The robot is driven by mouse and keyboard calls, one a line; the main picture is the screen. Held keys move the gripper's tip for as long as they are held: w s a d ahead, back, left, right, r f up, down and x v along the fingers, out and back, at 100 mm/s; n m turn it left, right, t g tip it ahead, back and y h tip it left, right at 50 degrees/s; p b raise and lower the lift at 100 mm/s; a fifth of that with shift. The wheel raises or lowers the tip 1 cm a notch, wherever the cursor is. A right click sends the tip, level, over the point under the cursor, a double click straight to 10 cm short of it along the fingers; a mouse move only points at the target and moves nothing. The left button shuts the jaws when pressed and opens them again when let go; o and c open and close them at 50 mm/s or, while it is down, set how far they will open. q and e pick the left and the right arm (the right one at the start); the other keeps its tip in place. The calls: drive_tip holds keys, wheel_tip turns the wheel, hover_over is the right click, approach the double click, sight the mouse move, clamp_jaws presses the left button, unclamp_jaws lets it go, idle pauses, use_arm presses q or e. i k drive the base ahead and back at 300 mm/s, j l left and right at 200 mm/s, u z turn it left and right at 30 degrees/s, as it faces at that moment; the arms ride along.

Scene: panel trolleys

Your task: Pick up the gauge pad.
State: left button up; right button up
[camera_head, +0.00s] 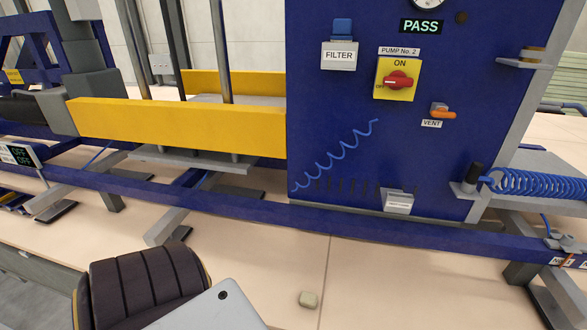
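I cannot identify the gauge pad for certain. A small pale greenish block with rounded corners (308,299) lies alone on the beige floor at the bottom middle. It is too plain to tell whether it is the pad. A round gauge (428,3), cut off by the top edge, sits on the blue panel (335,110) above a green "PASS" display (422,26). A small display unit (18,154) is at the far left edge. Neither of my grippers can be made out in this view.
The blue trolley frame (240,207) runs across the middle, with a yellow beam (180,127) at left. A coiled blue hose (535,184) is at right. A dark ribbed seat-like thing (140,285) and a grey plate (215,312) stand at bottom left. Floor around the block is clear.

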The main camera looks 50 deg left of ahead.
sight(307, 300)
drive_tip(key=u, duration=1.45)
